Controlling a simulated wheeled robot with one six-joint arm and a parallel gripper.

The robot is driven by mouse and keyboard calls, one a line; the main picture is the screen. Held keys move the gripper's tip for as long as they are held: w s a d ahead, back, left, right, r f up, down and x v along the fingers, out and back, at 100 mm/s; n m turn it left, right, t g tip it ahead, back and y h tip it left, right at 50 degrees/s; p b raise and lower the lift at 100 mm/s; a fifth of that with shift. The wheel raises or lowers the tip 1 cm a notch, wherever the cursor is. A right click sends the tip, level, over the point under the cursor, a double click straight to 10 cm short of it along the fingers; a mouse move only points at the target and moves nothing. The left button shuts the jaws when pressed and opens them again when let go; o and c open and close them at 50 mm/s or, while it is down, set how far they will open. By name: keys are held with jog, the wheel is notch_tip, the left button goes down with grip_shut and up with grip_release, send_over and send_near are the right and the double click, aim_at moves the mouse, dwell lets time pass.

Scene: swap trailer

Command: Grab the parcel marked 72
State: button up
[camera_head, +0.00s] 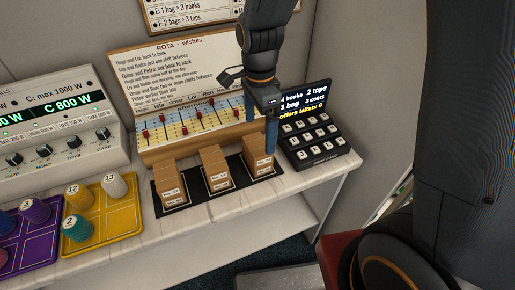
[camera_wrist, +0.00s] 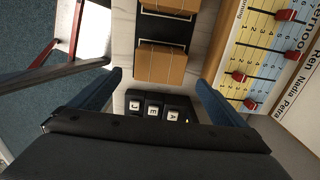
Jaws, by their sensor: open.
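Three brown parcels stand in a row on a black mat (camera_head: 196,194) on the white counter: a left parcel (camera_head: 170,184), a middle parcel (camera_head: 215,166) and a right parcel (camera_head: 256,158). Each has a small white label. The numbers are too small to read surely, so I cannot tell which is 72. My gripper (camera_head: 269,140) points down over the right parcel, its blue fingers open and empty. One finger partly covers that parcel. In the wrist view a parcel (camera_wrist: 160,65) shows beyond and between the open fingers, with another parcel (camera_wrist: 172,7) at the top edge.
A black keypad (camera_head: 313,135) with a display stands just right of the parcels. A sloped board with red sliders (camera_head: 195,124) stands behind them. Purple and yellow trays (camera_head: 100,222) with numbered pegs lie at left, before a grey control box (camera_head: 60,120). The counter's front strip is clear.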

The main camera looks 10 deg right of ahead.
aim_at(258, 144)
jog(key=shift+s+a+f+p, duration=0.15)
jog(key=shift+f+p, duration=0.4)
jog(key=shift+f, duration=1.2)
jog(key=shift+a+f+p, duration=0.1)
jog(key=shift+f+p, duration=0.45)
jog(key=shift+f, duration=1.15)
jog(key=c, duration=1.2)
jog(key=shift+r, duration=0.1)
